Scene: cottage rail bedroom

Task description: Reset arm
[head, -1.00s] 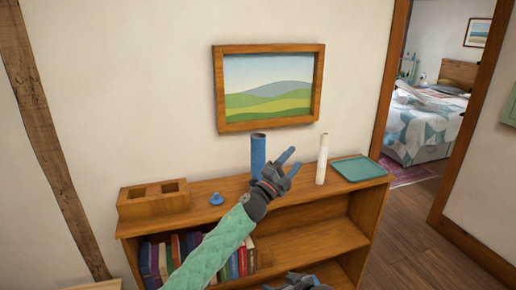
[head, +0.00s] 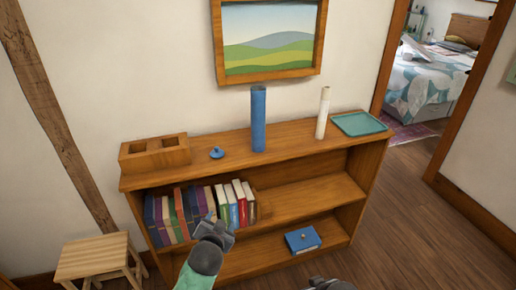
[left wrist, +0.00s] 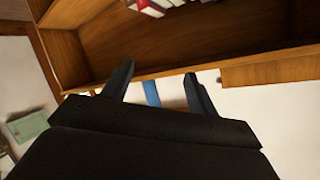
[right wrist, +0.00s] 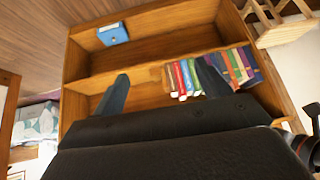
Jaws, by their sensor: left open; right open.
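My left gripper (head: 214,230) is low in front of the bookshelf, before the books on its middle shelf. It is open and empty, its two fingers apart in the left wrist view (left wrist: 158,88). My right gripper barely shows at the bottom edge of the head view (head: 328,284). In the right wrist view its fingers (right wrist: 160,92) are apart with nothing between them, facing the shelf.
The wooden bookshelf (head: 290,137) carries a blue cylinder (head: 258,118), a white cylinder (head: 323,112), a teal tray (head: 359,123), a small blue lid (head: 216,153) and a two-hole wooden block (head: 155,152). Books (head: 205,207) and a blue box (head: 302,240) sit below. A stool (head: 95,258) stands left.

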